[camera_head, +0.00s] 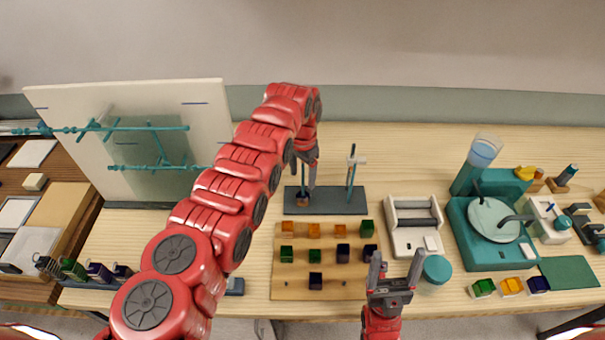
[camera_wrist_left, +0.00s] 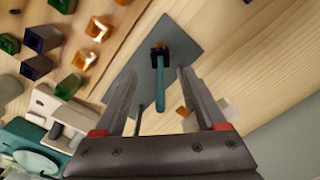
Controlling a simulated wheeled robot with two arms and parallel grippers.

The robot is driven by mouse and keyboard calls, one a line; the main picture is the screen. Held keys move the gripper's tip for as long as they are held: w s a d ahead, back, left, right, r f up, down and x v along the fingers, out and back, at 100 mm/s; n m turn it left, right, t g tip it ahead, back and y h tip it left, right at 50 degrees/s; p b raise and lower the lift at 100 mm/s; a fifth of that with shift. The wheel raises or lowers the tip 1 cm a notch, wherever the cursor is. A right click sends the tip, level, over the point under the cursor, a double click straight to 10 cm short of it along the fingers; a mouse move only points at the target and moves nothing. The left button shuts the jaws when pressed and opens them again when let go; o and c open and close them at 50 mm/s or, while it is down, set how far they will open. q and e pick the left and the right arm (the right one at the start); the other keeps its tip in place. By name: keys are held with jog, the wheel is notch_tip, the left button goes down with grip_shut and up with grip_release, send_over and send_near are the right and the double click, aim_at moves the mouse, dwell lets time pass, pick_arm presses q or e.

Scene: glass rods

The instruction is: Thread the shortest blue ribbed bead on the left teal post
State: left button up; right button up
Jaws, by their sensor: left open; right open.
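The left teal post (camera_head: 303,180) stands on a dark grey base plate (camera_head: 335,208). It also shows in the left wrist view (camera_wrist_left: 160,88). Dark blue beads (camera_head: 343,252) (camera_head: 315,281) stand on the wooden board. I cannot compare their lengths. My right gripper (camera_head: 390,272) is open and empty.
The right teal post (camera_head: 350,175) stands on the same plate. Orange beads (camera_head: 314,230) and green beads (camera_head: 287,254) share the wooden board (camera_head: 290,288). A white tray device (camera_head: 414,225) and teal round lid (camera_head: 437,269) lie right. A white panel (camera_head: 75,110) stands left.

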pick_arm(q)
notch_tip(320, 180, up, 9)
jog(key=b, duration=0.3)
jog(key=shift+d, duration=0.1)
notch_tip(320, 180, up, 8)
jog(key=p, duration=0.6)
jog(key=shift+r+p, duration=0.2)
jog(key=shift+p, duration=0.15)
jog(key=shift+f, duration=0.1)
